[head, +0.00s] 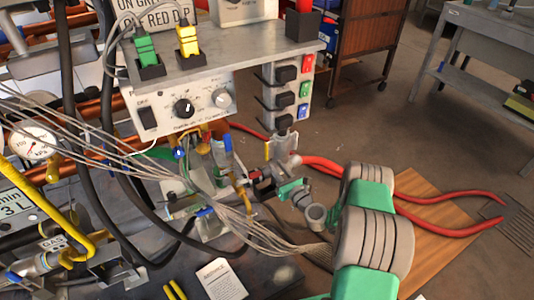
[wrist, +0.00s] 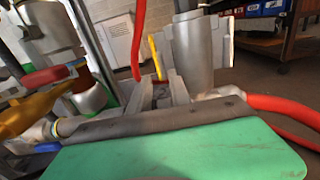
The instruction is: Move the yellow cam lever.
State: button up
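The yellow cam lever (wrist: 157,58) is a thin upright strip on the left side of a grey coupling (wrist: 198,52) in the wrist view. In the head view the lever (head: 267,150) is a small yellow strip beside the grey coupling (head: 284,152), below the switch column. My gripper (wrist: 161,88) shows as two short grey fingers with a gap between them, just below the lever's lower end. It looks open, with nothing clearly held. I cannot tell whether a finger touches the lever. In the head view the fingertips are too small to make out among the fittings.
A yellow-orange handle (wrist: 28,110) and pipe fittings crowd the left. A grey control box (head: 185,103) stands above left of the coupling. Loose cables (head: 130,160) cross the bench.

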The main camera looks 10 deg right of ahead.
aim_at(268, 157)
jog(key=b+x, duration=0.1)
jog(key=x, duration=0.5)
jog(key=shift+w, duration=0.3)
grip_shut()
dwell(1.0)
